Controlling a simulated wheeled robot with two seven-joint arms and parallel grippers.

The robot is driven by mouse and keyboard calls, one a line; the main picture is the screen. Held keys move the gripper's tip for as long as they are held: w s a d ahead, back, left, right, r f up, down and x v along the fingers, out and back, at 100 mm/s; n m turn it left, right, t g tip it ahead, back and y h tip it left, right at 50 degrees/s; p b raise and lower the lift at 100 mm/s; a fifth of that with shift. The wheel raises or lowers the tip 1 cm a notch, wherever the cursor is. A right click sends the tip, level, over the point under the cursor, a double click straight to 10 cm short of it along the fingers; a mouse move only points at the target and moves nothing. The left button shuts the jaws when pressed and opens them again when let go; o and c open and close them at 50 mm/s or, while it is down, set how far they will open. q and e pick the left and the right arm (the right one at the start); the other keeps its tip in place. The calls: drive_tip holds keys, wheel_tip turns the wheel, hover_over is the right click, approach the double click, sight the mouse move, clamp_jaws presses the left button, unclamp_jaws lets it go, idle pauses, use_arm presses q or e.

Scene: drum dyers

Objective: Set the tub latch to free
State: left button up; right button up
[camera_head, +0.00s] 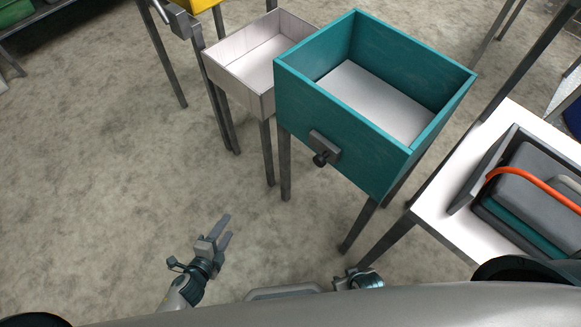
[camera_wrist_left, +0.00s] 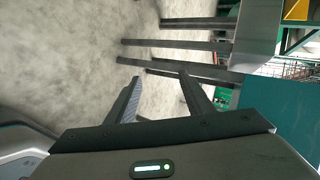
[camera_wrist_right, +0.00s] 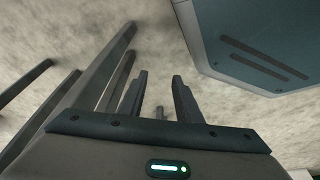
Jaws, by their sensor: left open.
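The teal tub (camera_head: 440,101) is an open box on dark legs, with a pale floor inside. Its latch (camera_head: 324,148) is on the front wall facing me, a grey plate with a dark knob. The latch's setting is too small to tell. A teal wall also shows at the right of the left wrist view (camera_wrist_left: 275,110). My left gripper (camera_head: 228,226) is open and empty, below and left of the latch, well apart from it. In the right wrist view, my right gripper (camera_wrist_right: 160,88) has its fingers apart with nothing between them. It is mostly hidden in the head view.
A pale shallow tray (camera_head: 240,87) on legs stands left of the tub. A white table (camera_head: 435,212) at the right bears a dark case with an orange handle (camera_head: 535,180). Tub legs (camera_head: 374,240) stand ahead of my right arm. The carpet at left is clear.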

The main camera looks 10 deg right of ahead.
use_arm(q)
drive_tip(key=s+d+r+m+h+b, duration=0.1)
drive_tip(key=d+r+m+h+b, duration=0.1)
drive_tip(key=r+m, duration=0.5)
drive_tip(key=s+d+r+m+h+b, duration=0.1)
drive_tip(key=d+r+m+h+b, duration=0.2)
drive_tip(key=d+r+m, duration=0.4)
drive_tip(key=s+d+r+m+h+b, duration=0.2)
drive_tip(key=d+r+m+h+b, duration=0.1)
drive_tip(key=r+m, duration=0.5)
drive_tip(key=shift+d+r+h, duration=0.25)
drive_tip(key=shift+d+h, duration=0.45)
drive_tip(key=shift+d, duration=0.15)
use_arm(e)
wheel_tip(320, 180, up, 12)
drive_tip(key=w, duration=0.1)
drive_tip(key=shift+d+g, duration=0.3)
use_arm(q)
drive_tip(key=shift+w, duration=0.1)
use_arm(e)
drive_tip(key=shift+w, duration=0.1)
use_arm(q)
drive_tip(key=p, duration=0.3)
approach(317, 162)
drive_tip(key=p+x, duration=0.1)
drive_tip(key=x, duration=0.7)
drive_tip(key=shift+d, duration=0.1)
use_arm(e)
wheel_tip(317, 162, down, 12)
drive_tip(key=shift+d+r, duration=0.15)
